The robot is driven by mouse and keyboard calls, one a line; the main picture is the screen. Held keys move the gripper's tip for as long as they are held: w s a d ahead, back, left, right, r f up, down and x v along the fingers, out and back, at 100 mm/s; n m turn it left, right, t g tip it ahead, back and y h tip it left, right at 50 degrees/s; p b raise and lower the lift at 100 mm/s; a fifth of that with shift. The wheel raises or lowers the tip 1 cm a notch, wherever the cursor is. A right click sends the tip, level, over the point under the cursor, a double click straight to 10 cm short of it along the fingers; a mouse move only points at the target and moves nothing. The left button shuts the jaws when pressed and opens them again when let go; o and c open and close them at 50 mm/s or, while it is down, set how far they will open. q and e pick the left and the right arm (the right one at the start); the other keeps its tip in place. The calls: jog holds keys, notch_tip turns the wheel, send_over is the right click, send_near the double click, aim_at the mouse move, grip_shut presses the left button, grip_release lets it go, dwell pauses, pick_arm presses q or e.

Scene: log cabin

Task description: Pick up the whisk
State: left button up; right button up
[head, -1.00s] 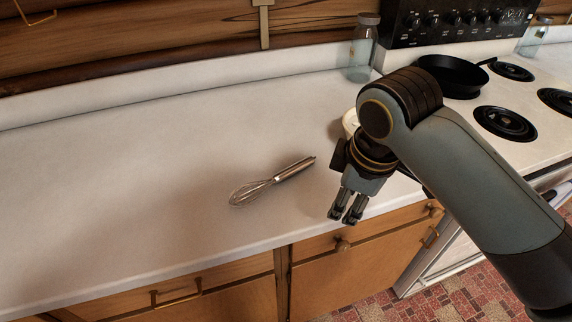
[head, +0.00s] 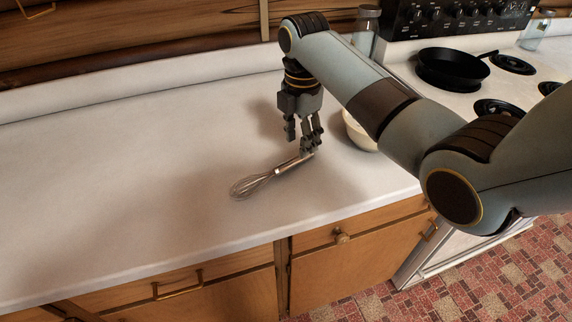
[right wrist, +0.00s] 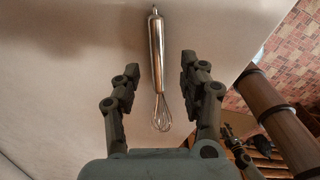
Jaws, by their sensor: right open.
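The metal whisk (head: 262,182) lies flat on the white counter, its wire loops to the left and its handle pointing up and right. My right gripper (head: 299,143) points down over the handle end in the head view, and one finger hides part of the handle tip. In the right wrist view the whisk (right wrist: 158,75) lies between the two open fingers of the right gripper (right wrist: 154,75), handle at the top, wires at the bottom. The fingers do not touch it there.
A pale bowl (head: 358,131) stands right of the gripper, partly behind my arm. A glass jar (head: 366,28) is at the back. A black pan (head: 452,68) sits on the stove. The counter left of the whisk is clear.

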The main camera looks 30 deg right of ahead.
aim_at(298, 158)
jog(key=f, duration=0.5)
jog(key=shift+w+f+p, duration=0.2)
jog(key=shift+f+p, duration=0.05)
jog(key=shift+p, duration=0.05)
grip_shut()
